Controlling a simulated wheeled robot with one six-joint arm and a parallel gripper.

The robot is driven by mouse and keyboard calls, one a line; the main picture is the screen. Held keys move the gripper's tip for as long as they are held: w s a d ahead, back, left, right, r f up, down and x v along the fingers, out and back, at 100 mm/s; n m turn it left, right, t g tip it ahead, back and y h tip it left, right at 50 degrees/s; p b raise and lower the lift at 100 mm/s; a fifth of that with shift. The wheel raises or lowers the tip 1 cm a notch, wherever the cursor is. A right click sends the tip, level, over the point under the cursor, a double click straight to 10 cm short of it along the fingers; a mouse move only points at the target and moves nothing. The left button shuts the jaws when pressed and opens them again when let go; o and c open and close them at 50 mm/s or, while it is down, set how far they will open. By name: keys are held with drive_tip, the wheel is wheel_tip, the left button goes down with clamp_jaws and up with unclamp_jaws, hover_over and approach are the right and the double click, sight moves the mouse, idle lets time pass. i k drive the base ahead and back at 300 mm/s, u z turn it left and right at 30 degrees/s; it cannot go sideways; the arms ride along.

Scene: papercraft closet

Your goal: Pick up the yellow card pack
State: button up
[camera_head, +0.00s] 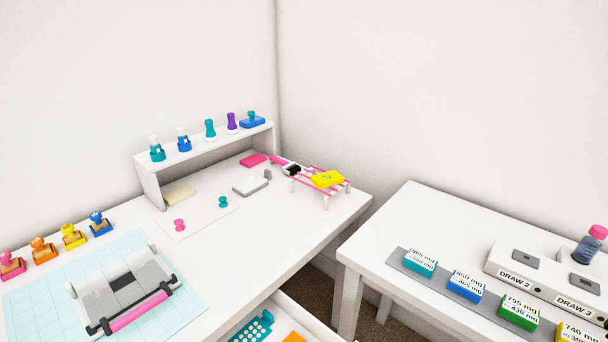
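A flat yellow pack (327,179) with a small dark mark on top lies on a low pink-and-white striped stand (308,177). It sits toward the stand's right end, at the back right of the white desk. I take it to be the yellow card pack. A pink and black tool (287,167) lies at the stand's left end, beside the pack. Another yellow box (578,333), printed with numbers, is cut off at the lower right on the other table. My gripper does not show in this view.
A white shelf (205,150) with several stampers stands at the desk's back. A grey-white box (251,184) lies left of the striped stand. A paper trimmer (128,291) is at front left. A gap separates the desk from the right table (415,208). An open drawer (300,318) juts out below.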

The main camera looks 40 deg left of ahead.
sight(329, 179)
drive_tip(key=u, duration=0.9)
drive_tip(key=i, duration=0.8)
drive_tip(key=u, duration=0.85)
